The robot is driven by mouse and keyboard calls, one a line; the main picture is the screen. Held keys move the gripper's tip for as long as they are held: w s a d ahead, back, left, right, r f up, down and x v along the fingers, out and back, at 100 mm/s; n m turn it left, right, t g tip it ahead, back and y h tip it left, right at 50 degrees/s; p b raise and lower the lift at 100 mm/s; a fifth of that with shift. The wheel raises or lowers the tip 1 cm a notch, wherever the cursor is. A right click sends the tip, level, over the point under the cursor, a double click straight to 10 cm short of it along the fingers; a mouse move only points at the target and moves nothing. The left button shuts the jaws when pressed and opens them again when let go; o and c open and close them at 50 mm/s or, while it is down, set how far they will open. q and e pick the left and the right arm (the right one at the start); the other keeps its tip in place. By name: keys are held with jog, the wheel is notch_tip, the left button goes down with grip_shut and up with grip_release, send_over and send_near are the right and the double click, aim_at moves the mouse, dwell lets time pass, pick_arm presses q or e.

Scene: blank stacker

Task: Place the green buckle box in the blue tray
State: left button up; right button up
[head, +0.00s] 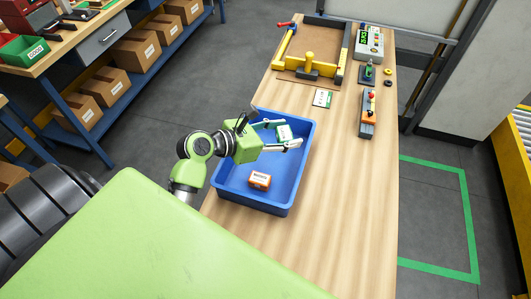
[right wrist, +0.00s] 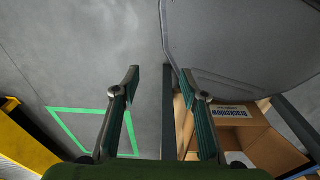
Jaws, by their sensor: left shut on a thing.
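The blue tray (head: 235,197) sits on the near left part of the wooden table in the head view. The green buckle box (head: 284,132), small with a green and white face, is between the fingertips of my left gripper (head: 286,133). The gripper is shut on it, inside the tray's outline near the far right corner. I cannot tell whether the box touches the tray floor. In the right wrist view my right gripper (right wrist: 160,80) is open with nothing between its fingers. It is not visible in the head view.
An orange box (head: 260,181) lies in the near part of the tray. Beyond the tray are a green and white card (head: 323,98), a yellow clamp fixture (head: 309,65) and a grey control box (head: 368,112). The table right of the tray is clear. The right wrist view shows an open cardboard box (right wrist: 250,135).

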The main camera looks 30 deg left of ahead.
pick_arm(q)
jog(key=w+a+f+n+t+y, duration=0.1)
jog(key=w+a+n+y, duration=0.25)
jog(key=w, duration=0.25)
jog(key=f, duration=0.6)
jog(key=shift+w+d+f, duration=0.3)
jog(key=shift+w+d, duration=0.1)
notch_tip(320, 180, down, 3)
jog(key=shift+f+b, duration=0.15)
jog(key=shift+b, duration=0.2)
jog(key=shift+f, duration=0.2)
pick_arm(e)
jog(key=s, duration=0.2)
jog(key=shift+s+d+f, duration=0.25)
jog(key=shift+s+f, duration=0.05)
jog(key=shift+s, duration=0.1)
pick_arm(q)
jog(key=o, duration=1.2)
pick_arm(e)
jog(key=shift+a, duration=0.15)
